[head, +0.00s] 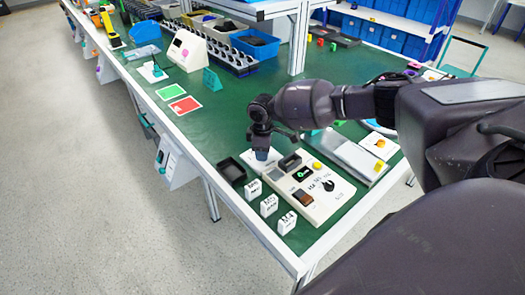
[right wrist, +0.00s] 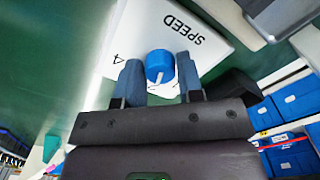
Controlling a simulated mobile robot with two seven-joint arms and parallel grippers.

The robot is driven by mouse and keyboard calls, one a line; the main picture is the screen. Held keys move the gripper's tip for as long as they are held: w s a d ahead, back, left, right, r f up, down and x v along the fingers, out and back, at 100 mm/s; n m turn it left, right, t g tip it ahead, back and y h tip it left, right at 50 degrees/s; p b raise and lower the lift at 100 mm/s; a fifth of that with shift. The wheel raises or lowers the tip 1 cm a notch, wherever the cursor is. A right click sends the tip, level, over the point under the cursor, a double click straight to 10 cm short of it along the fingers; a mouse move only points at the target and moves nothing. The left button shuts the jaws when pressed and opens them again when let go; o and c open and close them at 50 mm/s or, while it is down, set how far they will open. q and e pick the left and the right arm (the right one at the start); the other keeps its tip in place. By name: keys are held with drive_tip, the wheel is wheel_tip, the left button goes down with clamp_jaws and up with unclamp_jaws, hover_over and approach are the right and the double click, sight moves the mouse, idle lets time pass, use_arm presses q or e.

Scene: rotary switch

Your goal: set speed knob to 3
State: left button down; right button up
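The blue speed knob (right wrist: 160,64) sits on a white panel (right wrist: 205,40) marked SPEED, which reads upside down in the right wrist view. A white line on the knob points toward my gripper. A figure 4 is readable left of the knob; other figures are hidden by my fingers. My right gripper (right wrist: 161,78) has one finger on each side of the knob, with narrow gaps seeming to remain; contact is not clear. In the head view my right gripper (head: 262,152) points down over the white panel (head: 249,163) and largely hides the knob. My left gripper is out of view.
A cream control box (head: 318,205) with a black knob, yellow button and rocker switch stands right beside the panel. A black tray (head: 231,170) and several white label blocks (head: 269,206) lie near the table edge. Green table surface (head: 225,120) is free farther left.

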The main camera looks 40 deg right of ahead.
drive_tip(key=c, duration=0.4)
